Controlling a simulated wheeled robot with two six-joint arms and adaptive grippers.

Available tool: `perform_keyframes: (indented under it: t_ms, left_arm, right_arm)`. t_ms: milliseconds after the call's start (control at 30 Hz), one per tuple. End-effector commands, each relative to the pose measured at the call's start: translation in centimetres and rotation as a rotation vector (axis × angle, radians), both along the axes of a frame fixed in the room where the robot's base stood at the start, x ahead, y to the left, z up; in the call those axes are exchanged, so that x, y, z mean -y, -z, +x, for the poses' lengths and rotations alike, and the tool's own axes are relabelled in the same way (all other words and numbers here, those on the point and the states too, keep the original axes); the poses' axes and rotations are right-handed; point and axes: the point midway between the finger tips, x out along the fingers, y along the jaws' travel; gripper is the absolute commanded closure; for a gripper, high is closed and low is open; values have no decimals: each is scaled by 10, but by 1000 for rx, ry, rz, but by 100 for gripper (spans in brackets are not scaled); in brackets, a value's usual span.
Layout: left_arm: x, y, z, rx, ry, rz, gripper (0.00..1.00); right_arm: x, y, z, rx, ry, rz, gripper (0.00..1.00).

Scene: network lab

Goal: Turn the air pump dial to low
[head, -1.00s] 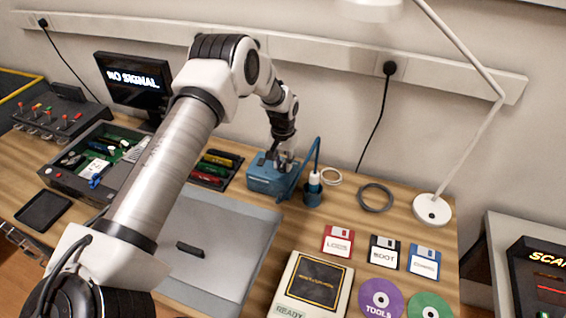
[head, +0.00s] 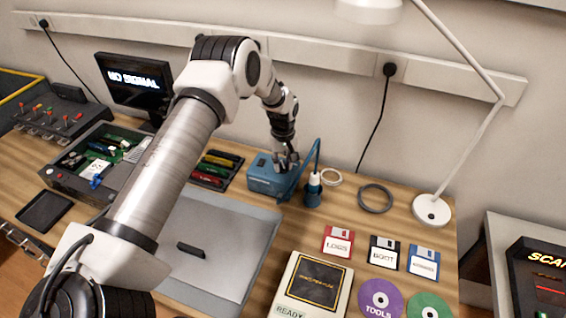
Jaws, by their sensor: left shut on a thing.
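My left gripper (head: 286,163) points down at the top right part of the pump. It is shut on what is likely the pump's dial, which the fingers hide. The dial's setting cannot be read. My right gripper is not in view.
A tray of coloured tools (head: 232,158) sits just left of the pump. A grey cable coil (head: 375,198) and a white lamp (head: 431,210) stand to the right. Floppy disks (head: 338,241) and discs lie in front. A grey mat (head: 222,236) holds a small black piece.

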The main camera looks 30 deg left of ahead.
Motion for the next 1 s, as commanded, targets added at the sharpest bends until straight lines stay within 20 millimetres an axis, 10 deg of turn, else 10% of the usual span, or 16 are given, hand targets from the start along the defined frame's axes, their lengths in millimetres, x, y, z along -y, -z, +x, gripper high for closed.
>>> perform_keyframes:
  t_ms: [433,467,533,1000]
  left_arm:
    - [0,1,-1,-3,-12,-1,100]
    - [1,1,-1,-3,-12,-1,69]
    - [1,1,-1,-3,-12,0,47]
    - [0,-19,0,1,-12,-1,47]
  right_arm:
    - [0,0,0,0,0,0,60]
    - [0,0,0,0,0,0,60]
    - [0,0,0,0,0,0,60]
    - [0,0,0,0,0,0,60]
